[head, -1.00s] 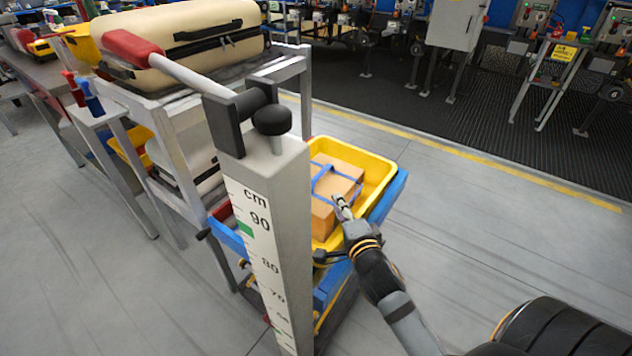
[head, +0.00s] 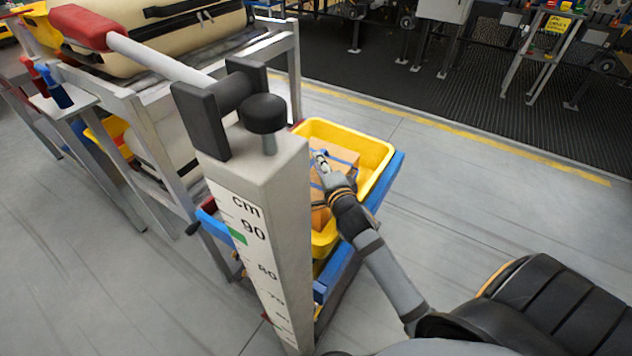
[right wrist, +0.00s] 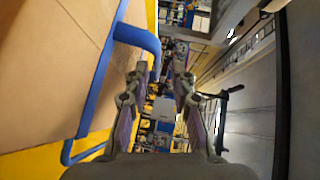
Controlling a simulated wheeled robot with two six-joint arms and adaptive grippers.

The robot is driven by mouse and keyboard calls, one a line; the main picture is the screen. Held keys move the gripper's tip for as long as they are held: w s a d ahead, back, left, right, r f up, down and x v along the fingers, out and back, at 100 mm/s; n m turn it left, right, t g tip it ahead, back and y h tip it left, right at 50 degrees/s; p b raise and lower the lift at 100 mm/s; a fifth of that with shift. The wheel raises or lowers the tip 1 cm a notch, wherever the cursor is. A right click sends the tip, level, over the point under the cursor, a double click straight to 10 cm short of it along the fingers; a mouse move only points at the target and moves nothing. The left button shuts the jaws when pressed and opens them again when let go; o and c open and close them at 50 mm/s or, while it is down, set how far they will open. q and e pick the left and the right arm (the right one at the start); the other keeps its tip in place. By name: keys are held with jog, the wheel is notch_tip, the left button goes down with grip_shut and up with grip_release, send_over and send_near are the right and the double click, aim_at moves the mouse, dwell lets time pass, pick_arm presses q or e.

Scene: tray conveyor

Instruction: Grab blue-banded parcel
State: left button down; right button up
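The blue-banded parcel (head: 343,149) is a brown cardboard box inside a yellow tray (head: 379,158). My right arm and gripper hide much of it in the head view. My right gripper (head: 321,160) is over the parcel. In the right wrist view the parcel (right wrist: 55,70) fills the left side, with a blue band (right wrist: 104,72) along it and a raised blue loop. The right gripper's fingers (right wrist: 162,88) are apart, with a clear gap between them. The loop's end is close to the left finger's tip; I cannot tell whether they touch. My left gripper is not in view.
The tray rests on a blue cart (head: 387,188). A grey post with a cm scale (head: 255,240) and a black knob stands left of the tray, close to it. A metal rack with a beige suitcase (head: 160,45) is further left. Floor to the right is clear.

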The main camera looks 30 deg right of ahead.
jog(key=x, duration=0.4)
jog(key=shift+s+f+b, duration=0.1)
jog(key=shift+f+b, duration=0.15)
jog(key=shift+b, duration=0.05)
grip_shut()
jog(key=shift+r, duration=0.25)
